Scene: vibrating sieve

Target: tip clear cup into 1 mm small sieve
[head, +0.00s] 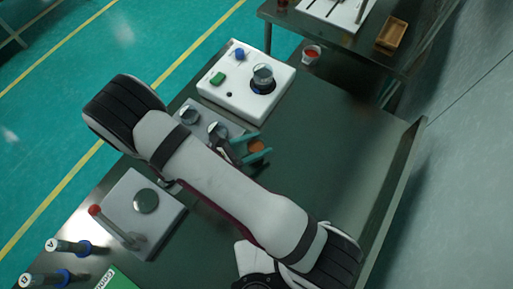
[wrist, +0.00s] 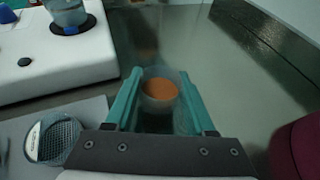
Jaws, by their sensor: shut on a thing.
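My gripper (head: 255,149) has teal fingers shut on the clear cup (wrist: 160,101), one finger on each side. The cup holds orange material and looks roughly upright in the wrist view (wrist: 160,76). In the head view only the orange contents show clearly between the fingers. Two small round sieves lie on a grey plate left of my gripper: one nearer (head: 217,130) and one farther (head: 189,116). One mesh sieve (wrist: 52,140) also shows at the left of the wrist view. I cannot read which is the 1 mm one. The cup is apart from both.
A white machine (head: 225,96) with a green switch, a blue knob and a clear beaker (head: 263,76) stands behind. A white device (head: 130,190) with a round metal plate stands at left. The table (head: 340,150) is bare to the right.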

